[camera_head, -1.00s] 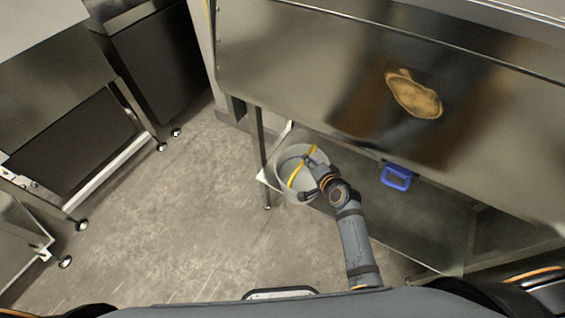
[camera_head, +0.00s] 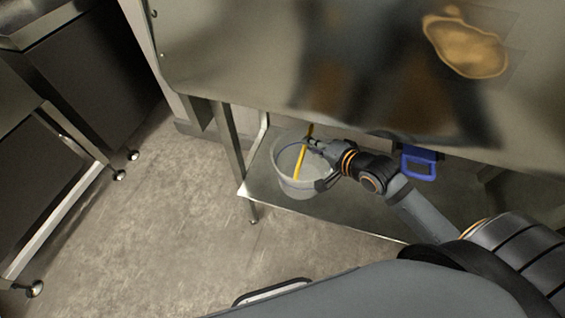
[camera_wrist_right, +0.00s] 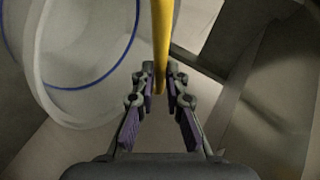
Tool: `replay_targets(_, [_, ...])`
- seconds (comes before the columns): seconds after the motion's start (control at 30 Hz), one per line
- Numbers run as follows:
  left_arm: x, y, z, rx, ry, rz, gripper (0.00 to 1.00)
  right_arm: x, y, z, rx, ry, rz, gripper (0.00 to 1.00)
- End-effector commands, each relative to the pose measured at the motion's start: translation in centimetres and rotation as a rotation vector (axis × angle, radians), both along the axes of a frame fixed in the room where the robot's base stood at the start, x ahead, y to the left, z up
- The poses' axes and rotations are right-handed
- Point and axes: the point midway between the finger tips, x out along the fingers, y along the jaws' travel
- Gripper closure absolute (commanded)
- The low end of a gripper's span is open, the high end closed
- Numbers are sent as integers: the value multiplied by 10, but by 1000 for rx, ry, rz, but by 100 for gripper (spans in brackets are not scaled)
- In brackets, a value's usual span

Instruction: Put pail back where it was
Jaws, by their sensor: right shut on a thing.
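A pale, translucent pail (camera_head: 289,184) with a yellow handle (camera_head: 300,163) is at the left end of the low steel shelf under the counter. In the head view it lies over the shelf; whether its base touches the shelf I cannot tell. My right gripper (camera_head: 313,143) is shut on the yellow handle. In the right wrist view the handle (camera_wrist_right: 162,38) runs between the fingers of the gripper (camera_wrist_right: 160,75), and the pail (camera_wrist_right: 85,100) with a blue line around it hangs to the left. My left gripper is not in view.
The lower shelf (camera_head: 352,226) has bare room right of the pail. A blue-handled item (camera_head: 419,163) is farther right under the counter. The steel counter (camera_head: 240,70) overhangs the shelf, with a brown board-like shape (camera_head: 466,45) on it. Open floor (camera_head: 150,220) lies to the left.

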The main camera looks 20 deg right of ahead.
Motion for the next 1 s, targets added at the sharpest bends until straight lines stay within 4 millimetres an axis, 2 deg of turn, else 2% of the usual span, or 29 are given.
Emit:
replay_targets(0.03, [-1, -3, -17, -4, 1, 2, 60, 12, 2, -11, 11, -9, -11, 100])
replay_targets(0.1, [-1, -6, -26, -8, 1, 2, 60, 26, 9, -17, 14, -8, -6, 100])
replay_targets(0.27, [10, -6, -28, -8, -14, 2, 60, 63, 22, -30, 14, -5, -6, 100])
replay_targets(0.4, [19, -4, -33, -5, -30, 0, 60, 88, 30, -61, 7, 1, -3, 100])
replay_targets(0.5, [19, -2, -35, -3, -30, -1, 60, 100, 34, -76, 4, 0, -1, 100])
replay_targets(0.77, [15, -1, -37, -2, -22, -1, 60, 109, 36, -87, 2, -2, -2, 100])
replay_targets(0.9, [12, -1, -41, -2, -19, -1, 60, 111, 37, -111, 0, 2, -2, 100])
replay_targets(1.0, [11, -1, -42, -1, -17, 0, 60, 112, 37, -120, 0, -1, -2, 100])
